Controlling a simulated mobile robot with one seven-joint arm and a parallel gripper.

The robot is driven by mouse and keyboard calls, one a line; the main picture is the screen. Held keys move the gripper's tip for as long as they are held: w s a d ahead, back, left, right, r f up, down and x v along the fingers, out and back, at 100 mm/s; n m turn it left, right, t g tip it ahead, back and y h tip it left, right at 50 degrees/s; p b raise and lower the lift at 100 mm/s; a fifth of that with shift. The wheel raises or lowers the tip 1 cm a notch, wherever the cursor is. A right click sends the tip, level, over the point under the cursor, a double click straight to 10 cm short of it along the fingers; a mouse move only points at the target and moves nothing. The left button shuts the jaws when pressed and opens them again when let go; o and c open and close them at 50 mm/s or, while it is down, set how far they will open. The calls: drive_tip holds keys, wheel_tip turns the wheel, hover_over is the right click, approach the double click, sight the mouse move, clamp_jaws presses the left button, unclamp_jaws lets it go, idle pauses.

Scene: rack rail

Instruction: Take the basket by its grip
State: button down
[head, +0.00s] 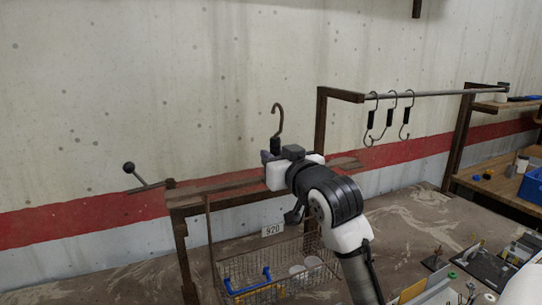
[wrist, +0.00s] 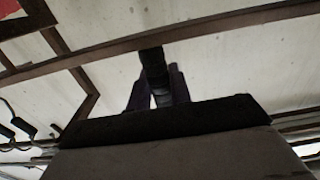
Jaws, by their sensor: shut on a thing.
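The wire basket (head: 232,287) shows at the bottom middle of the head view, with a white "920" label (head: 272,230) above its front and items with blue and yellow parts inside. My gripper (head: 269,156) is above it, near the left rack's top bar. It is shut on a black grip (head: 275,144) with a dark hook (head: 279,115) rising from it, open end up and free of any rail. In the wrist view the dark grip (wrist: 154,68) stands between the two fingers of my gripper (wrist: 157,92). My arm hides how the grip joins the basket.
A rail (head: 425,94) with several black-gripped hooks (head: 390,117) is to the right. A bar with a ball end (head: 129,168) juts out at the left. Shelves with a blue bin (head: 533,184) stand far right. Tools lie at the lower right.

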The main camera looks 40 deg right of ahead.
drive_tip(key=shift+b+v, duration=0.5)
drive_tip(key=shift+v, duration=2.3)
